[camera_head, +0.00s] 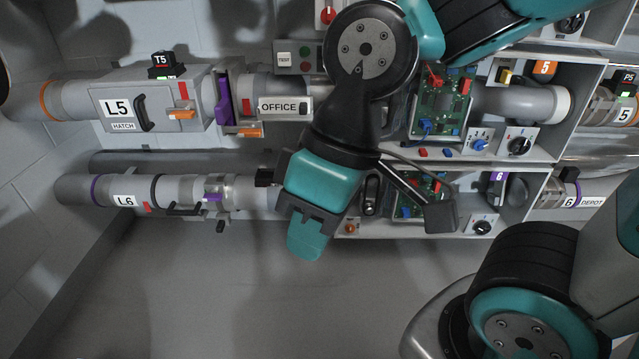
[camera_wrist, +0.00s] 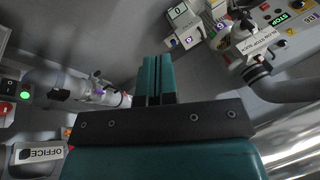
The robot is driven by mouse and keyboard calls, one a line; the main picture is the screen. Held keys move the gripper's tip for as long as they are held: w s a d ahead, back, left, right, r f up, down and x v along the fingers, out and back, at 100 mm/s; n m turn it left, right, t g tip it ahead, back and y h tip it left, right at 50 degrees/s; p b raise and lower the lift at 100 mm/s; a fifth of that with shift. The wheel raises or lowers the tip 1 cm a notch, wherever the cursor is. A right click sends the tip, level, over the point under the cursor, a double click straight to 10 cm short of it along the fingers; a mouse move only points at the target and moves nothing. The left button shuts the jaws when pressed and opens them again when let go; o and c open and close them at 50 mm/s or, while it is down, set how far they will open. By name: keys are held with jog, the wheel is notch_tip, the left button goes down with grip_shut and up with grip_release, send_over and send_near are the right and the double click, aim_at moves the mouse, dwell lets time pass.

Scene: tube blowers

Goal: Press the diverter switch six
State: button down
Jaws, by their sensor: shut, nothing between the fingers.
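A panel part with a purple label 6 (camera_head: 499,177) sits in the lower bay at the right; I cannot tell for sure that it is the diverter switch six. A white unit with a small purple 6 (camera_wrist: 220,27) shows at the top of the wrist view. My gripper (camera_head: 304,243) hangs in front of the lower L6 tube, left of the lower bay, and is apart from the purple 6 part. Its teal fingers (camera_wrist: 157,75) are together and empty in the wrist view. My arm and gripper hide part of the lower tube and the bay's left side.
The L6 tube (camera_head: 176,190) runs at the left, below the L5 hatch box (camera_head: 150,100) and the OFFICE plate (camera_head: 285,106). A circuit board (camera_head: 442,104) and a black knob (camera_head: 519,146) are in the upper bay. The floor (camera_head: 200,300) below is clear.

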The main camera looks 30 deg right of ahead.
jog(key=w+d+f+m+t+h+b, duration=0.4)
jog(key=w+d+f+m, duration=0.5)
jog(key=m, duration=0.7)
jog(key=w+d+f+m+t+h+b, duration=0.4)
jog(key=w+d+f+m+t+h, duration=0.3)
jog(key=w+m, duration=0.8)
jog(key=shift+w+d+f+m+h, duration=0.35)
jog(key=shift+w+d+f, duration=0.3)
jog(key=shift+d+f, duration=1.6)
jog(key=shift+a+f, duration=0.6)
jog(key=shift+f, duration=0.05)
jog(key=b+x, duration=0.1)
jog(key=x, duration=1.3)
jog(key=shift+r, duration=0.1)
